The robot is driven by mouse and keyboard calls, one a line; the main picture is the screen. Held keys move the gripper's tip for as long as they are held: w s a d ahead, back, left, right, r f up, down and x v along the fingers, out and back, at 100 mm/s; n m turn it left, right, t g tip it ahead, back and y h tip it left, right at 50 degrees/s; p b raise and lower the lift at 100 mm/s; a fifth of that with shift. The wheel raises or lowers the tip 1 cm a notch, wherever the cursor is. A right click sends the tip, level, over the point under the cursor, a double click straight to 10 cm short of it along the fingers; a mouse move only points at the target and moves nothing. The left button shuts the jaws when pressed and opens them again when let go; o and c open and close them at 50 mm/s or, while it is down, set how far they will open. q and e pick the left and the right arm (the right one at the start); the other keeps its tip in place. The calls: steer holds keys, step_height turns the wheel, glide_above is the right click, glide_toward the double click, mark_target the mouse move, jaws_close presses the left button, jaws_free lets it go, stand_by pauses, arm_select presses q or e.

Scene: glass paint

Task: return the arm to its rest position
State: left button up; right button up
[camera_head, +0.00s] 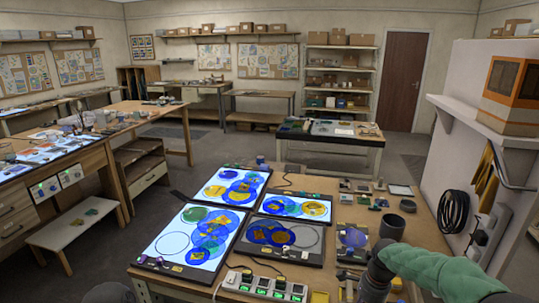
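My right arm (445,268) comes in from the right in a green sleeve. It reaches over the right front of the workbench (340,225). Its dark end (372,278) points down and left, near the bench's front right corner. The fingers cannot be made out, and I see nothing held there. A dark rounded shape (108,292) at the bottom left edge may be part of my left arm; no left fingers show.
Lit panels (178,243) with blue, yellow and green discs cover the bench's left and middle. A power strip (268,286) lies at the front. A dark cup (392,226) stands close behind my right arm. A shelf wall (480,110) rises at right.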

steer(key=s+a+f+n+y, duration=0.1)
steer(key=s+a+f+n, duration=0.5)
steer(key=f, duration=0.6)
steer(key=s+a+f+n+y, duration=0.2)
steer(key=s+a+f+n, duration=0.2)
steer(key=s+a+f, duration=0.6)
steer(key=s+a+f+n, duration=0.2)
steer(key=s+f+n, duration=0.2)
steer(key=s, duration=0.4)
steer(key=shift+s+f+n, duration=0.4)
